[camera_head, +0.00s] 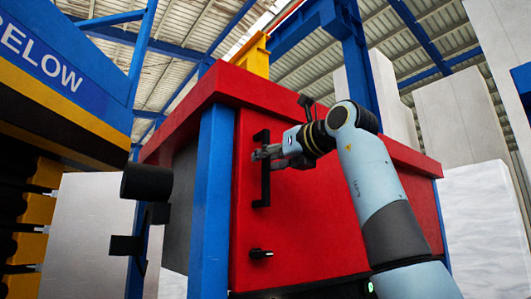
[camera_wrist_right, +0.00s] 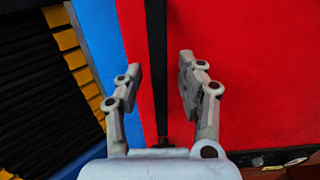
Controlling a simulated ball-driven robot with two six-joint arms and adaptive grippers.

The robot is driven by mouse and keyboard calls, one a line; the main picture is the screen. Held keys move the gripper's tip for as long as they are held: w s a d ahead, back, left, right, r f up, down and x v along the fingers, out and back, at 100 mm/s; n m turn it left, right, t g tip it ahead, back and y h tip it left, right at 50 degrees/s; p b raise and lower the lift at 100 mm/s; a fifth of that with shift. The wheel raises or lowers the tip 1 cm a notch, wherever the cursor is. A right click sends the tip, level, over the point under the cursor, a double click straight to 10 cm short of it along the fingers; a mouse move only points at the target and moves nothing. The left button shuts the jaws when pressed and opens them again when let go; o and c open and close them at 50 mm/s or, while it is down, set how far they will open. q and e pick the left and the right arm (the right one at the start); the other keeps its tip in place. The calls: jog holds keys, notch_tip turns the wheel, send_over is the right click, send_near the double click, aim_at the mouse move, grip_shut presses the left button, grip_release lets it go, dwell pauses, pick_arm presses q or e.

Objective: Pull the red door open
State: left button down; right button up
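The red door (camera_head: 310,215) is the front of a red cabinet with blue corner posts and looks closed. Its vertical black handle (camera_head: 265,190) is near the door's left edge. My right gripper (camera_head: 262,153) is at the handle's middle, its arm coming from the lower right. In the right wrist view, the handle (camera_wrist_right: 157,60) runs between the two open fingers (camera_wrist_right: 160,68), with a gap on each side. The red door (camera_wrist_right: 255,70) fills the right of that view. My left gripper is not in view.
A small black knob (camera_head: 261,254) sits on the door below the handle. A blue post (camera_head: 210,200) stands left of the door. Black cylindrical parts (camera_head: 146,182) and a yellow-black machine (camera_head: 40,110) are farther left. White blocks (camera_head: 480,220) stand at the right.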

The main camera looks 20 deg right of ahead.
jog(key=shift+w+a, duration=0.3)
jog(key=shift+w, duration=0.3)
grip_shut()
